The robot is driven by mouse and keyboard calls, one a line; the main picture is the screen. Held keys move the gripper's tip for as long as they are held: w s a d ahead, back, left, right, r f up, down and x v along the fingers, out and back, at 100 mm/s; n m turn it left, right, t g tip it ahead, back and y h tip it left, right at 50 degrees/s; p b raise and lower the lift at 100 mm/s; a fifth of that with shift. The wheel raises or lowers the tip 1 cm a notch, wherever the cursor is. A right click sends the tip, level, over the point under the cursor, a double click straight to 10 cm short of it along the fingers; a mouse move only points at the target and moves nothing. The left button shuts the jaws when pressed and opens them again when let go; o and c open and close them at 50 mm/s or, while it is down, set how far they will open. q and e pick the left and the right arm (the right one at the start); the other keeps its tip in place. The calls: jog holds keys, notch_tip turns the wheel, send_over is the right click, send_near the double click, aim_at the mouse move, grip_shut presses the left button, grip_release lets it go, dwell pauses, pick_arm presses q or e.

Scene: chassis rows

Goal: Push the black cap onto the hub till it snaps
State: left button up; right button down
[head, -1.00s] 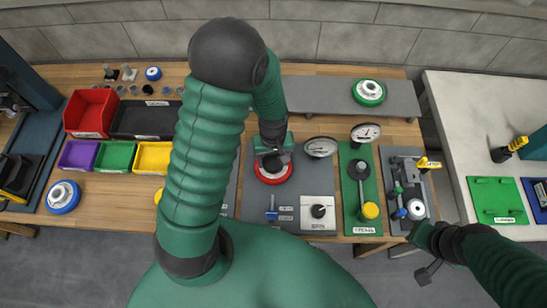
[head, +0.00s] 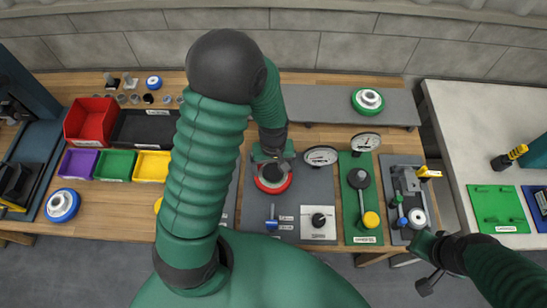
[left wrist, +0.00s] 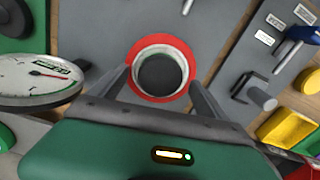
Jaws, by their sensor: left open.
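A red wheel (head: 272,181) with a pale grey hub sits on the grey station plate mid-bench. A round black disc, which looks like the black cap (left wrist: 162,74), lies in the middle of the hub ring (left wrist: 141,57) in the left wrist view. I cannot tell whether it is seated fully. My left gripper (head: 272,165) is over the wheel. In the left wrist view its open fingers (left wrist: 160,77) stand apart on either side of the wheel, with nothing held between them. My right gripper (head: 425,243) is at the bench's front right, its jaws unclear.
A dial gauge (head: 321,156) stands close to the right of the wheel. A blue-handled clamp (head: 272,220) and a knob box (head: 318,222) lie in front. A green station (head: 360,205) is further right. Coloured bins (head: 90,120) stand to the left.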

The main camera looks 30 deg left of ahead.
pick_arm(q)
notch_tip(320, 180, up, 16)
jog(key=shift+p, duration=0.35)
jog(key=s+d+f+m+t, duration=0.2)
jog(key=s+d+f+m, duration=0.1)
jog(key=m, duration=0.5)
jog(key=shift+s+d+f+t, duration=0.3)
jog(key=shift+s+d+f, duration=0.1)
jog(key=shift+s+d, duration=0.4)
jog(key=shift+w, duration=0.15)
dwell(1.0)
